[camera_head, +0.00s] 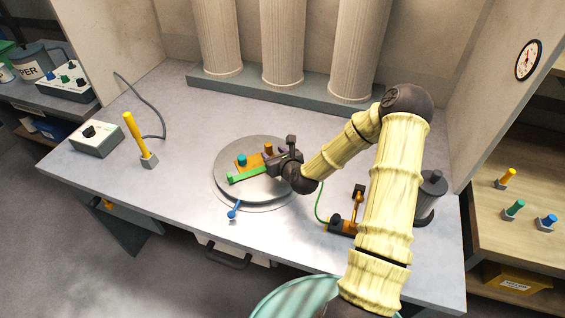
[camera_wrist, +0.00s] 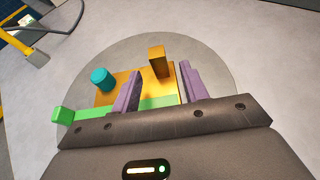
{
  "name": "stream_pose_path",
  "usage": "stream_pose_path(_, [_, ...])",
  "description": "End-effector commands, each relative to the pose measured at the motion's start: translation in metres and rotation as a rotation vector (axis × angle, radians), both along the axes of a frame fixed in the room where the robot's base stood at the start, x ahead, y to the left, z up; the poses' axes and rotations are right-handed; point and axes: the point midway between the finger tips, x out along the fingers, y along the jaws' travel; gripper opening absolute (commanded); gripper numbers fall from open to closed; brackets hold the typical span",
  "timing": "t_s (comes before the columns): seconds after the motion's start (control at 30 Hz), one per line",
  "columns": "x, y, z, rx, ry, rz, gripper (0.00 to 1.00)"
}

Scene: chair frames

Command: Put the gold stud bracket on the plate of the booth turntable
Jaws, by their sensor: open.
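The gold stud bracket (camera_head: 257,158) rests on the round grey plate (camera_head: 225,187) of the booth turntable. In the wrist view the bracket (camera_wrist: 127,83) is a flat gold base with an upright gold block and a teal cylinder. A green bar (camera_head: 246,175) runs along its near side; I cannot tell whether it is part of the bracket. My gripper (camera_head: 270,156) is over the right part of the plate. In the wrist view my gripper (camera_wrist: 160,72) has its purple fingers apart, with the gold block between or just beyond their tips. The fingers hide part of the base.
A blue-knobbed lever (camera_head: 234,211) sticks out at the turntable's front. A yellow-handled post (camera_head: 138,138) and a control box (camera_head: 96,138) stand left. An orange device (camera_head: 344,225) and a dark cylinder (camera_head: 430,195) stand right. Columns (camera_head: 283,45) line the back. The table between is clear.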

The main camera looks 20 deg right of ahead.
Motion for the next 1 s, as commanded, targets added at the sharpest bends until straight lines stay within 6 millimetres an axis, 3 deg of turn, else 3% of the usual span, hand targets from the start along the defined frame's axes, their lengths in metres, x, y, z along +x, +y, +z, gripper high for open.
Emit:
stream_pose_path(0.4, [-0.061, -0.01, 0.025, -0.001, -0.001, -0.001, 0.44])
stream_pose_path(1.0, [-0.066, -0.01, 0.028, -0.001, -0.001, 0.0, 0.44])
